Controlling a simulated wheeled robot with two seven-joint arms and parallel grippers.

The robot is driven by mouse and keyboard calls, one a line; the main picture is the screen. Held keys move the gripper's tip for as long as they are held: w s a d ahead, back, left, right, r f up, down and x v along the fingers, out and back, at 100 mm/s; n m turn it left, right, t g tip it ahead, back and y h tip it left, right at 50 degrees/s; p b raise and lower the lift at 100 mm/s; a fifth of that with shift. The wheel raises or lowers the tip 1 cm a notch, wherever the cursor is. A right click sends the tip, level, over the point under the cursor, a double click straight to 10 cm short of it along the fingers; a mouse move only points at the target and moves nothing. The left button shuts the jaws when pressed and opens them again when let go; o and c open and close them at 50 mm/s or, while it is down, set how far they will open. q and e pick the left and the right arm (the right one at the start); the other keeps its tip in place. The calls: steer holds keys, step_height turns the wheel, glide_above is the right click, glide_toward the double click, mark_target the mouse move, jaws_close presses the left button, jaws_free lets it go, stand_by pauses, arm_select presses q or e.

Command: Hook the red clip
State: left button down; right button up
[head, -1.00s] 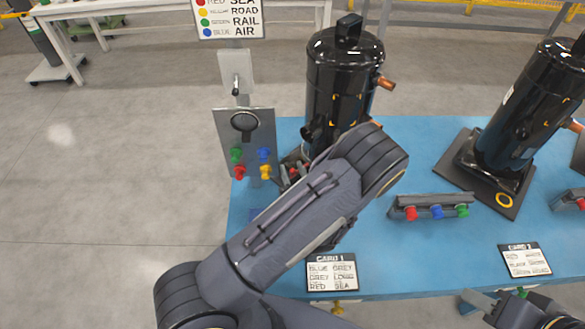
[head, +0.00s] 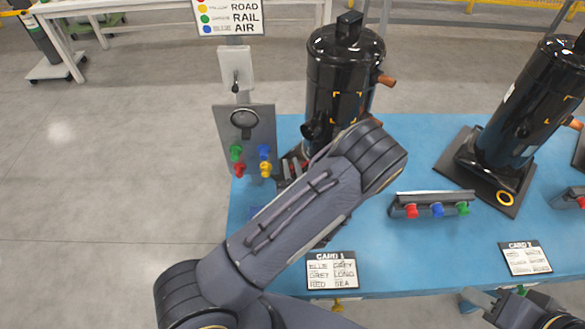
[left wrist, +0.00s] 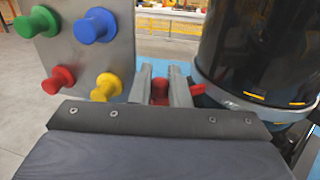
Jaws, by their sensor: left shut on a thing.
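My left gripper (left wrist: 167,92) is shut on a red clip (left wrist: 160,90), which shows between the two fingers and beyond the right one in the left wrist view. In the head view my forearm largely hides this gripper (head: 292,168), and the clip is hard to make out. The gripper is between the grey panel (head: 259,118) and the black compressor (head: 337,85). The panel carries a green knob (left wrist: 35,22), a blue knob (left wrist: 95,26), a red knob (left wrist: 58,80) and a yellow knob (left wrist: 106,87). My right gripper (head: 488,303) is partly cut off at the bottom right.
A small rack (head: 425,198) with red, blue and green pieces stands on the blue table (head: 400,265). A second compressor (head: 530,105) stands on a dark plate at right. Card 1 (head: 331,270) and card 2 (head: 525,258) lie at the front. A colour sign (head: 230,15) stands behind the panel.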

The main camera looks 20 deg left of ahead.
arm_select(q)
steer(key=shift+w+a+f+m+t+h, duration=0.1)
steer(key=shift+a+m+t+h, duration=0.25)
steer(key=shift+m+t+h, duration=0.45)
steer(key=shift+w+a+m+t+h+p, duration=0.35)
steer(key=shift+m+h, duration=0.5)
steer(key=shift+h, duration=0.5)
steer(key=shift+w+a+m+t+h+p, duration=0.3)
steer(key=shift+m+h, duration=0.5)
steer(key=shift+h, duration=0.6)
steer(key=shift+w+a+m+t+h+p, duration=0.35)
steer(key=shift+m+h, duration=0.5)
steer(key=shift+h, duration=0.5)
steer(key=shift+d, duration=0.1)
steer(key=c, duration=1.5)
jaws_free()
steer(key=shift+o, duration=0.2)
